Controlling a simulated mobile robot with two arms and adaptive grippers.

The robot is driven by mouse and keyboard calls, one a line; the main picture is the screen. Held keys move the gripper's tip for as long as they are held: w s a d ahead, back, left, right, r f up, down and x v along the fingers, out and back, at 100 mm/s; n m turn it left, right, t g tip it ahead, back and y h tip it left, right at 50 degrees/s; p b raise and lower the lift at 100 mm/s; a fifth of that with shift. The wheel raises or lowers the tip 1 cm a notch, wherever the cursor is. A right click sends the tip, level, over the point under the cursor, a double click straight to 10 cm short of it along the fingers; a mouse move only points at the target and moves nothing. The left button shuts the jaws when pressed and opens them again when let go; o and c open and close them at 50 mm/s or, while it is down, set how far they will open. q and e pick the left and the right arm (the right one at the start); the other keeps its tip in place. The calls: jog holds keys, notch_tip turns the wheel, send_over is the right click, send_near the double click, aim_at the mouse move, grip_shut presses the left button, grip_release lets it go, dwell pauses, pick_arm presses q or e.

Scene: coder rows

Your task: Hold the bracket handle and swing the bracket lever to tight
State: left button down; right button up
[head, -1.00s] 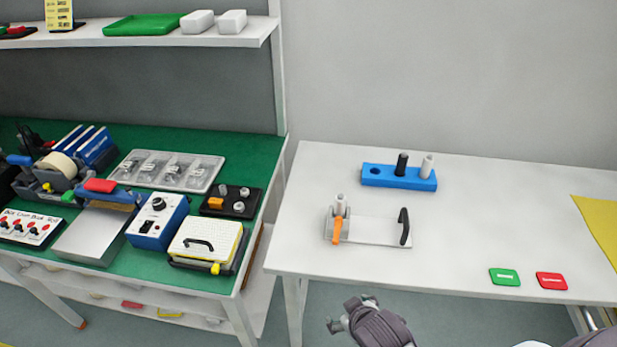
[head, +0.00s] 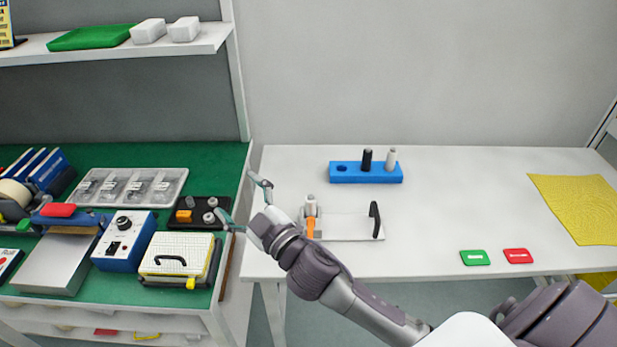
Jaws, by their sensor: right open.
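The bracket is a white plate (head: 345,228) lying on the white table. Its black handle (head: 376,221) stands upright at the right end. An orange lever (head: 310,229) sits at the left end, below a grey post (head: 311,203), and points toward the table's front. My right gripper (head: 234,194) is open and empty, to the left of the bracket, in front of the gap between the two tables. Its arm crosses in front of the bracket's lower left side. The gripper appears apart from both lever and handle. My left gripper is not in view.
A blue block (head: 367,174) with a black and a grey peg stands behind the bracket. Green (head: 475,257) and red (head: 517,256) cards and a yellow mat (head: 580,205) lie right. The green bench (head: 110,215) at left is crowded. The table's middle right is clear.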

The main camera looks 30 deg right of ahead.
jog(key=s+a+r+n+g+y, duration=0.1)
jog(key=a+r+n+g+y, duration=0.1)
jog(key=a+n+g+y, duration=0.55)
jog(key=a+r+n+g+y, duration=0.3)
jog(key=a+n+y, duration=0.25)
jog(key=n, duration=0.55)
jog(key=n+g+h, duration=0.2)
jog(key=g+h, duration=0.7)
jog(key=h, duration=0.9)
send_over(311, 218)
jog(key=w+d, duration=0.1)
jog(key=w, duration=0.1)
notch_tip(311, 218, down, 10)
jog(key=r, duration=0.1)
notch_tip(311, 218, down, 14)
jog(key=shift+s+r+p, duration=0.1)
jog(key=shift+p, duration=0.7)
